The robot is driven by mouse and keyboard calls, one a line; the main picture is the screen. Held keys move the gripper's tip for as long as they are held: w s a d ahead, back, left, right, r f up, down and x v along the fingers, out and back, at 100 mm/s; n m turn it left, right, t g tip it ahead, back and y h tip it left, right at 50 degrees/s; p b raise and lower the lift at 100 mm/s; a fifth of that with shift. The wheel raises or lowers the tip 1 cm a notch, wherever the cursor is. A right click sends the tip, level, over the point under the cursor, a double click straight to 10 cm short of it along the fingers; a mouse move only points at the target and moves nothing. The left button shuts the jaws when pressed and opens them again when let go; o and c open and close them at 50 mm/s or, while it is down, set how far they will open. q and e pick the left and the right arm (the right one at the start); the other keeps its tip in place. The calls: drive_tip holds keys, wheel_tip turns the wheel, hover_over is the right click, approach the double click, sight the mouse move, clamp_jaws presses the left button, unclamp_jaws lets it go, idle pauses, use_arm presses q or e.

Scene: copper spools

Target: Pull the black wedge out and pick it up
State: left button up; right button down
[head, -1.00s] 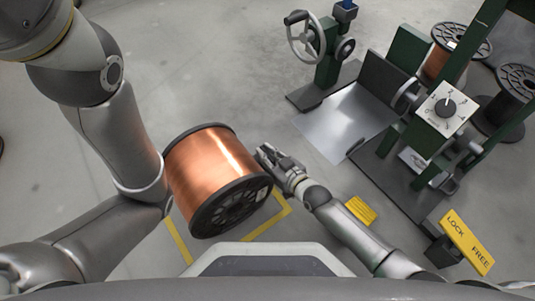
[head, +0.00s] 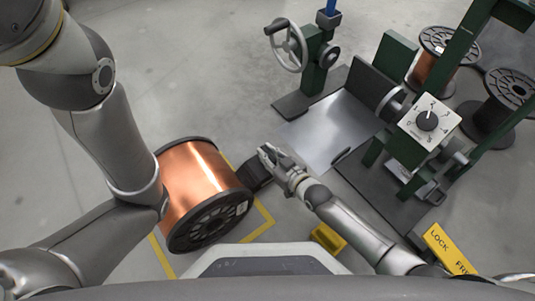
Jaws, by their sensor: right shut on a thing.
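The black wedge (head: 255,174) is a dark block just right of the copper spool, low by the floor. My right gripper (head: 268,156) is shut on its right end. A narrow gap seems to lie between the wedge and the spool, but I cannot tell whether they touch or whether the wedge is off the floor. The copper spool (head: 195,185) lies on its side, with its black flange (head: 211,222) toward me. My left arm passes over the spool's left side; its gripper is not in view.
Yellow floor tape (head: 262,222) borders the spool. A yellow block (head: 328,238) lies right of it. A green machine with a dial panel (head: 430,122) and a metal plate (head: 325,130) stands to the right. A handwheel stand (head: 315,65) is behind. Open floor lies at the upper middle.

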drive_tip(key=shift+d, duration=0.1)
drive_tip(key=c, duration=1.3)
unclamp_jaws()
drive_tip(key=shift+s, duration=0.1)
drive_tip(key=v, duration=1.1)
drive_tip(key=shift+s+d+r, duration=0.15)
drive_tip(key=shift+s+d, duration=0.1)
drive_tip(key=shift+s, duration=0.05)
